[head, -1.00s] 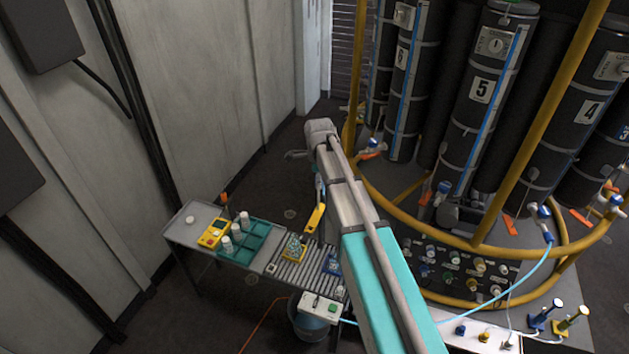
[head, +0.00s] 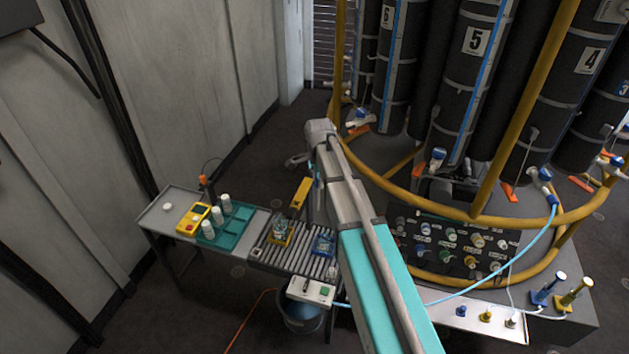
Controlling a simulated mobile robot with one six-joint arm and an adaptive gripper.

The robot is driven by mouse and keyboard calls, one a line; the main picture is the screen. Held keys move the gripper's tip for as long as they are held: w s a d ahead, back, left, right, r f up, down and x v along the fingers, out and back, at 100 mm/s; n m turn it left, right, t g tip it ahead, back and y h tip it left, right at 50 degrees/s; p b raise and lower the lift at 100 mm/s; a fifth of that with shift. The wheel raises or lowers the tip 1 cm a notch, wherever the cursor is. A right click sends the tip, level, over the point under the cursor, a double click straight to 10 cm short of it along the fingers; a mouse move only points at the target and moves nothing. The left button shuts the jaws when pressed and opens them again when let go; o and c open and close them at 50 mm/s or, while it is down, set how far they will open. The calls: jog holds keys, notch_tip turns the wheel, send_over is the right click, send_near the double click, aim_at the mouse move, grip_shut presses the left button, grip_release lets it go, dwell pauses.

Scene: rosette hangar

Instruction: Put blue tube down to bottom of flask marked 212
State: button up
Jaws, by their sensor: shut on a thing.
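A light blue tube (head: 533,259) runs from a valve on the dark columns, down across the white bench and behind my arm. A short blue strip (head: 317,172) shows beside my forearm; I cannot tell if it is part of the same tube. On the roller conveyor, a clear flask (head: 282,228) appears to stand in a yellow carrier (head: 275,241), and a blue carrier (head: 323,244) sits to its right. No number 212 is readable on either.
A teal tray (head: 232,236) with white-capped bottles and a yellow meter (head: 193,219) are to the left. A white control box (head: 311,291) is in front. A yellow rail (head: 430,205) rings the columns.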

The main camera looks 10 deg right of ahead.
notch_tip(320, 180, down, 8)
jog(key=d+n+b, duration=0.2)
jog(key=b, duration=0.4)
jog(key=shift+s+d+r+b, duration=0.15)
jog(key=shift+d+b, duration=0.1)
jog(key=shift+b, duration=0.05)
jog(key=shift+f+b, duration=1.7)
jog(key=shift+b, duration=0.05)
jog(key=shift+f+b, duration=0.75)
jog(key=shift+f, duration=0.05)
jog(key=shift+f+b, duration=2.35)
jog(key=shift+b, duration=0.05)
jog(key=shift+f+b, duration=0.3)
